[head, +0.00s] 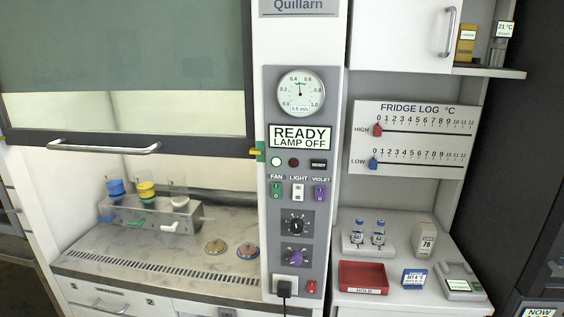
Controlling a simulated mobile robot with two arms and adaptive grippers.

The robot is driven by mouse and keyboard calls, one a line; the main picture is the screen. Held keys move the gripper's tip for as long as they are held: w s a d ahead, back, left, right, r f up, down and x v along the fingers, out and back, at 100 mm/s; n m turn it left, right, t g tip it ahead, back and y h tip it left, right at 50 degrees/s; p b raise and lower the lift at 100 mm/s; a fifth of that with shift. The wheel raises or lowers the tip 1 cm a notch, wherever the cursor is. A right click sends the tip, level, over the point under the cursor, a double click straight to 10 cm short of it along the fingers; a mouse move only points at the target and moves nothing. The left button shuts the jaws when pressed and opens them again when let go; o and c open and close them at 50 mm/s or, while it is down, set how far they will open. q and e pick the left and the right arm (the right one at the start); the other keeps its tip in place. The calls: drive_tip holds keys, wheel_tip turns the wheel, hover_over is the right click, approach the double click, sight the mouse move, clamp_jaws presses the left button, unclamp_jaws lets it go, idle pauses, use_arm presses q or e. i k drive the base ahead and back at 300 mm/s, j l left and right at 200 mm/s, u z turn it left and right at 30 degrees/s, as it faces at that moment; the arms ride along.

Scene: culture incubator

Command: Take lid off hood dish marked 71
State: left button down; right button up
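Two small round lidded dishes sit on the hood's work surface (150,250), near its right end. The left dish (215,247) looks orange-brown with a pale knob on its lid. The right dish (248,251) looks alike, with a more reddish-brown rim. Both lids appear to be on. Any marking on either dish is too small to read, so I cannot tell which one is 71. Neither of my grippers shows in the head view.
The hood sash (125,60) is raised, with its handle (103,147) across the opening. A grey rack (150,215) with coloured cups stands left of the dishes. The control column (297,180) reads READY, LAMP OFF. A red tray (362,277) and vials (358,233) stand on the right bench.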

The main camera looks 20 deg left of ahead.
sight(216, 244)
drive_tip(key=u, duration=1.25)
